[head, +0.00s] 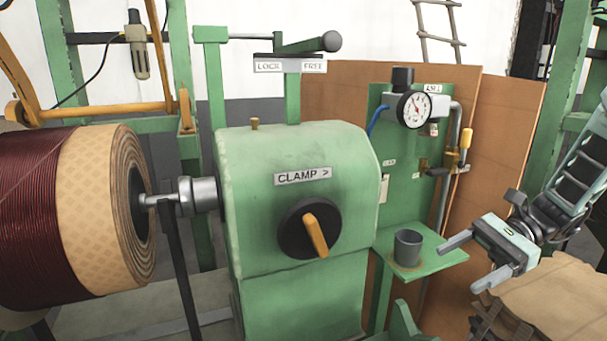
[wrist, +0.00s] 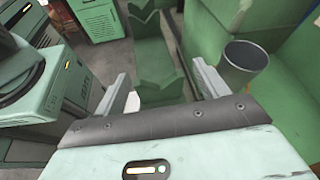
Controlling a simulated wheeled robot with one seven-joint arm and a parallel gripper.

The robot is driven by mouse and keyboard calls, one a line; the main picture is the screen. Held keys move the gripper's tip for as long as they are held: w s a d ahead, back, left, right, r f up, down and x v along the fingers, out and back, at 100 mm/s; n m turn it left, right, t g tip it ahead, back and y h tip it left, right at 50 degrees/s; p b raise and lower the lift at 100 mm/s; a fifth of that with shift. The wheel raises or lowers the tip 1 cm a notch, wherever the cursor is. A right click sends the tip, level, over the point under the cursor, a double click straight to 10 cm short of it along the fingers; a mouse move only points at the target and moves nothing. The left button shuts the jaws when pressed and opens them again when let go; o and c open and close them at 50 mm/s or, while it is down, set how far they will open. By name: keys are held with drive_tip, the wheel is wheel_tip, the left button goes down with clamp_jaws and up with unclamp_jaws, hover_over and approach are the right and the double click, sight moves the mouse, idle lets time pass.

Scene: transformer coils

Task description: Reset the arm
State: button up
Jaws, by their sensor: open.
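My gripper (head: 473,261) is at the right in the head view, at the end of my arm. Its two fingers are apart with nothing between them. The fingers also show in the wrist view (wrist: 163,88), pointing away over a green structure. The gripper is to the right of the grey cup and the green shelf, apart from them. The arm reaches in from the right edge.
A green clamp housing (head: 260,170) with an orange-handled knob (head: 315,234) stands in the middle. A grey cup (head: 408,247) sits on a green shelf (head: 445,262). A pressure gauge (head: 414,110) is above. A wound coil (head: 75,215) is at the left. Brown sacks (head: 555,300) lie below my gripper.

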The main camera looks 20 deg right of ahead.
drive_tip(key=s+a+r+n+h+p, duration=0.1)
drive_tip(key=s+a+n+h, duration=0.3)
drive_tip(key=a+n, duration=0.4)
drive_tip(key=s+a+r+n+h+p, duration=0.1)
drive_tip(key=s+a+n+h, duration=0.3)
drive_tip(key=a+n, duration=0.4)
drive_tip(key=s+a+n+g+h+p, duration=0.1)
drive_tip(key=s+a+n+h, duration=0.3)
drive_tip(key=a+n, duration=0.5)
drive_tip(key=a+h, duration=0.1)
drive_tip(key=a, duration=0.2)
drive_tip(key=shift+s+r, duration=0.3)
drive_tip(key=shift+r, duration=0.1)
